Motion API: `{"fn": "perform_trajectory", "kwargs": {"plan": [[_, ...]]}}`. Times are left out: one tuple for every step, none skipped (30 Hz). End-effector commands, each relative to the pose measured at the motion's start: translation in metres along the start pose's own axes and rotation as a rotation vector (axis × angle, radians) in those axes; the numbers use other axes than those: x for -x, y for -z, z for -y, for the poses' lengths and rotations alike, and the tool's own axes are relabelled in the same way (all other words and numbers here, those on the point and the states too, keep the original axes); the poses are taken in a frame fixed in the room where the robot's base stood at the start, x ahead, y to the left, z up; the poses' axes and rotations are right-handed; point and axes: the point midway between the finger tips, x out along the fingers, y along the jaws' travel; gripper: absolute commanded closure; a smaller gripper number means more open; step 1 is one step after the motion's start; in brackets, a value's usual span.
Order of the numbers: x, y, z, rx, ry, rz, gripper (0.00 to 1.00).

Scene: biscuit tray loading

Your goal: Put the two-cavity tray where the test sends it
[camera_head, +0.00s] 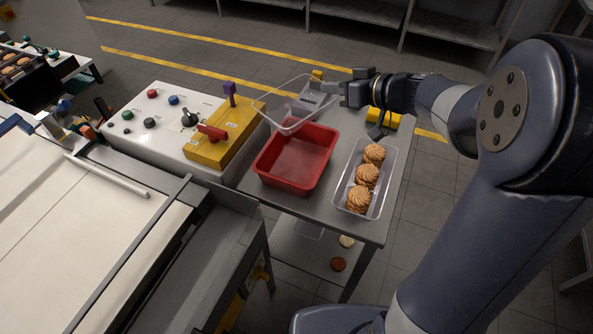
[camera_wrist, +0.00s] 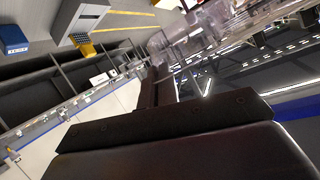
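A clear, empty plastic tray (camera_head: 268,117) hangs tilted in the air above the far side of the red bin (camera_head: 262,174). Its cavities are hard to make out in the head view. My gripper (camera_head: 343,95) is at the tray's right edge and appears shut on it. In the wrist view, clear plastic (camera_wrist: 205,30) shows beyond the dark fingers (camera_wrist: 158,82). The red bin looks empty. A second clear tray (camera_head: 386,158) with three biscuit swirls (camera_head: 367,176) lies on the table to the bin's right.
A white control panel (camera_head: 140,110) with knobs and a yellow box (camera_head: 225,137) with a red handle stand left of the bin. A grey device (camera_head: 312,100) is behind the bin. A conveyor (camera_head: 60,230) fills the left. Loose biscuits (camera_head: 338,264) lie on the lower shelf.

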Motion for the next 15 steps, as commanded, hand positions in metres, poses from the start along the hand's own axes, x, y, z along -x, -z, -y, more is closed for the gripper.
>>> {"fn": "perform_trajectory", "kwargs": {"plan": [[-0.003, -0.007, -0.002, 0.0, 0.0, 0.0, 1.0], [-0.003, -0.008, -0.002, 0.0, 0.0, 0.0, 1.0], [-0.004, -0.009, -0.003, 0.0, 0.0, 0.0, 1.0], [-0.004, -0.011, -0.003, 0.0, 0.0, 0.0, 1.0], [-0.005, -0.013, -0.004, -0.001, 0.0, 0.0, 1.0], [-0.008, -0.018, -0.005, -0.003, 0.0, 0.001, 1.0], [-0.009, -0.023, -0.006, -0.004, 0.001, 0.002, 1.0], [-0.012, -0.029, -0.008, -0.005, 0.001, 0.003, 1.0], [-0.015, -0.036, -0.01, -0.006, 0.0, 0.003, 1.0], [-0.017, -0.041, -0.011, -0.006, 0.0, 0.003, 1.0], [-0.019, -0.046, -0.013, -0.005, 0.001, 0.003, 1.0], [-0.022, -0.052, -0.014, -0.006, 0.0, 0.002, 1.0], [-0.023, -0.056, -0.015, -0.004, 0.0, 0.002, 1.0], [-0.024, -0.059, -0.016, -0.004, 0.0, 0.002, 1.0], [-0.026, -0.062, -0.017, -0.003, 0.0, 0.002, 1.0]]}}
